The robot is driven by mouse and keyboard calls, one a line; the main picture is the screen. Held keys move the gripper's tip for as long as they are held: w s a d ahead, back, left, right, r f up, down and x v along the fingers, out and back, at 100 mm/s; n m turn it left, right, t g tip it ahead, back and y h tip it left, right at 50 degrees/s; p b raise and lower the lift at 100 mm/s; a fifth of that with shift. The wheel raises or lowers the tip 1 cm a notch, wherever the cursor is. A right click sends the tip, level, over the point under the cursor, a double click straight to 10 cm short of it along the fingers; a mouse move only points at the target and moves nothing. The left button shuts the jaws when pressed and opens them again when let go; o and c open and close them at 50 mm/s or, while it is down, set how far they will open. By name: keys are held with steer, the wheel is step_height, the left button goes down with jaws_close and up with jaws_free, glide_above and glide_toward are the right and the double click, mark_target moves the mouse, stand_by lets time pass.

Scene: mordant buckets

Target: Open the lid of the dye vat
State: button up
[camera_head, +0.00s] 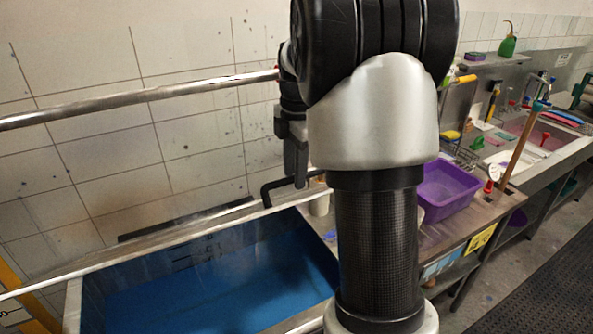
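The dye vat (73,310) is a metal tank at the lower left, with blue dye (220,285) showing inside. A thin pale edge (150,248), apparently the lid's, runs slanting above the vat and past its left side. The lid seems raised and seen nearly edge-on. A black bar handle (275,188) stands at the right end of this edge. My gripper (297,180) points down at the handle, its fingers overlapping it in the picture. I cannot tell whether they close on it. My arm hides part of the handle area and the vat's right side.
A metal rail (140,97) crosses in front of the tiled wall above the vat. To the right, a bench holds a purple basin (447,190), a wooden stick (522,145) and a sink (535,130). A dark floor mat (545,295) lies clear at the lower right.

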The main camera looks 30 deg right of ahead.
steer(key=shift+s+d+r, duration=0.1)
steer(key=shift+r, duration=0.35)
step_height(320, 180, up, 17)
steer(key=s, duration=0.1)
steer(key=shift+s+f, duration=0.1)
steer(key=shift+f, duration=0.05)
